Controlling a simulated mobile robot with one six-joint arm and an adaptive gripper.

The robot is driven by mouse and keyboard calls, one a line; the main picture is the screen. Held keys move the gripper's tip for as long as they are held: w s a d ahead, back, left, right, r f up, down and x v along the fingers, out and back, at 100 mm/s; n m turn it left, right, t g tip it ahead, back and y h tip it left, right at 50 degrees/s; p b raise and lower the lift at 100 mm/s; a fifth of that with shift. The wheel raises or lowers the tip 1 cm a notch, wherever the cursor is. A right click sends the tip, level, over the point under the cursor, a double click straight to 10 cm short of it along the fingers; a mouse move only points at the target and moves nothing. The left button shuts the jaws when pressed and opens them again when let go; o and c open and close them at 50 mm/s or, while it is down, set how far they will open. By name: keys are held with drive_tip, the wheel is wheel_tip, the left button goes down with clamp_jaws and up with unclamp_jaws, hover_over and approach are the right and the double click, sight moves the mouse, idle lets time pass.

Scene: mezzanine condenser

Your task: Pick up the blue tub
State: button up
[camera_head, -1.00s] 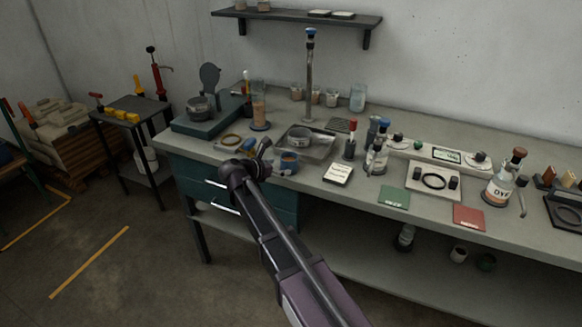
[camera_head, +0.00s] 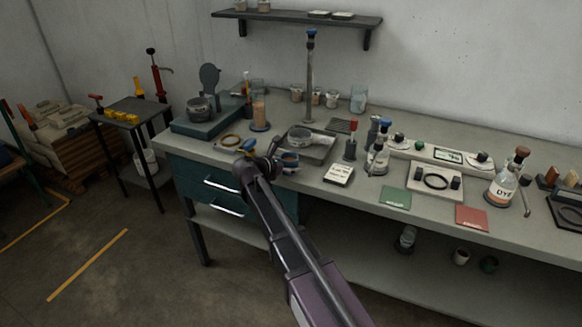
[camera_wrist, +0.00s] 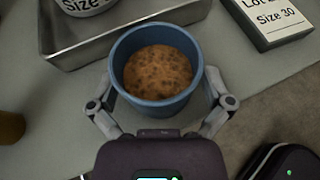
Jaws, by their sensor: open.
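The blue tub (camera_wrist: 157,104) stands upright on the bench, filled with a brown, grainy substance. In the wrist view it sits between the two fingers of my gripper (camera_wrist: 160,112), which are spread to its left and right. Whether the fingers touch its wall I cannot tell. In the head view the blue tub (camera_head: 290,163) is near the bench's front edge, partly hidden by my gripper (camera_head: 275,158).
A metal tray (camera_wrist: 62,52) holding a bowl lies just behind the tub. The bench's front edge is close.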

sight(295, 155)
drive_tip(key=c, duration=1)
drive_tip(key=shift+r+p, duration=0.4)
drive_tip(key=shift+r+p, duration=1.55)
drive_tip(key=shift+p, duration=0.05)
drive_tip(key=shift+s+d+f, duration=0.1)
drive_tip(key=shift+s+d, duration=0.15)
drive_tip(key=shift+s, duration=0.7)
drive_tip(key=shift+s+d+r+p, duration=0.2)
drive_tip(key=shift+s+d, duration=0.25)
drive_tip(key=shift+s, duration=1.8)
drive_tip(key=shift+s+d+r+p, duration=0.2)
drive_tip(key=shift+s+d, duration=0.25)
drive_tip(key=shift+s, duration=1.85)
drive_tip(key=shift+s+d+r+p, duration=0.1)
drive_tip(key=shift+s+d+r, duration=0.25)
drive_tip(key=shift+s, duration=1.9)
drive_tip(key=shift+s+d+f, duration=0.1)
drive_tip(key=shift+d, duration=0.05)
